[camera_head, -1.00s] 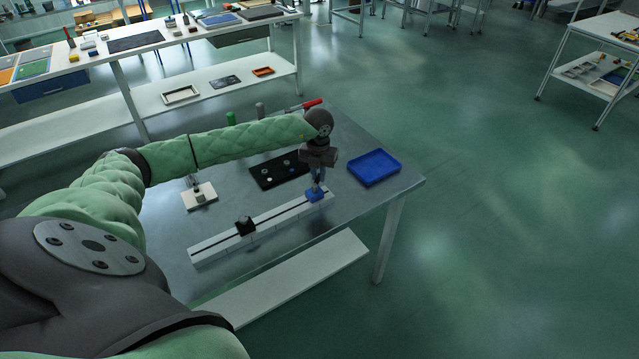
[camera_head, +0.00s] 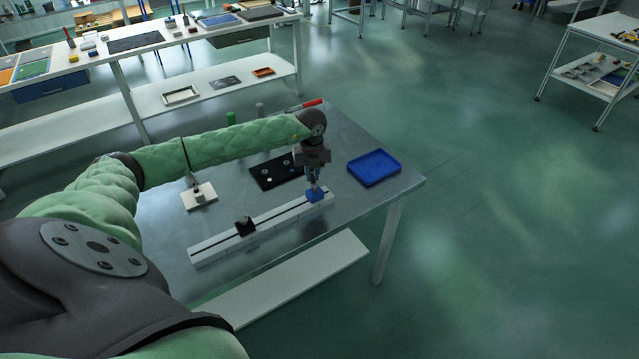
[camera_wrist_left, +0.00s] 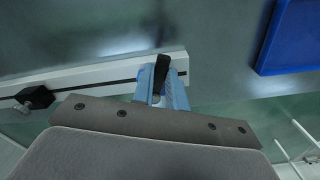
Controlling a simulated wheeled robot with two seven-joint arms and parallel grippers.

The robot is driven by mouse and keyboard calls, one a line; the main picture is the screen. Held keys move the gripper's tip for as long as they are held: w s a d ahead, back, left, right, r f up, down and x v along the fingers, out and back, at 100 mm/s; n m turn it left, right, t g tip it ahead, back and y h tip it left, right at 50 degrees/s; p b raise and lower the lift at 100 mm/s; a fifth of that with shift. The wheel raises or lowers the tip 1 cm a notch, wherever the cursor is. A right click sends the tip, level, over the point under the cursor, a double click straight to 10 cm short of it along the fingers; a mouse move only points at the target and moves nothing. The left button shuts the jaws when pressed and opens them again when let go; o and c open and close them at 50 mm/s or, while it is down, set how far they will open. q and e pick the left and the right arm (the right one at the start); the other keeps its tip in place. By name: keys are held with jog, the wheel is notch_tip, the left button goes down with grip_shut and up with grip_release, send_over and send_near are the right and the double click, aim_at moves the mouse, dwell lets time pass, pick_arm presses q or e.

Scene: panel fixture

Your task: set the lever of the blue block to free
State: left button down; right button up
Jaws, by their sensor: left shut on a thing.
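The blue block (camera_head: 315,195) sits on the right end of the pale slotted rail (camera_head: 278,218) in the head view. My left gripper (camera_head: 314,184) is directly above the block, pointing down, with its fingers at the block's top. In the left wrist view the black lever (camera_wrist_left: 162,66) stands between the blue-grey fingers of this gripper (camera_wrist_left: 160,84), which are shut on it. The fingers hide most of the block there, and the lever's setting cannot be read. My right gripper is not in view.
A black block (camera_head: 244,226) sits further left on the rail. A blue tray (camera_head: 374,167) lies right of my gripper. A dark plate with small discs (camera_head: 268,173) and a white plate with a fixture (camera_head: 200,196) stand behind the rail.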

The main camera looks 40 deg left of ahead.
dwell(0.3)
pick_arm(q)
jog(key=shift+s+a+n, duration=0.2)
jog(key=shift+s+n, duration=0.05)
jog(key=shift+n, duration=0.65)
jog(key=shift+s+a+n, duration=0.15)
jog(key=shift+s+n, duration=0.1)
jog(key=shift+n, duration=0.65)
jog(key=c, duration=1.4)
grip_release()
jog(key=shift+r, duration=0.1)
notch_tip(320, 180, up, 7)
jog(key=p, duration=0.2)
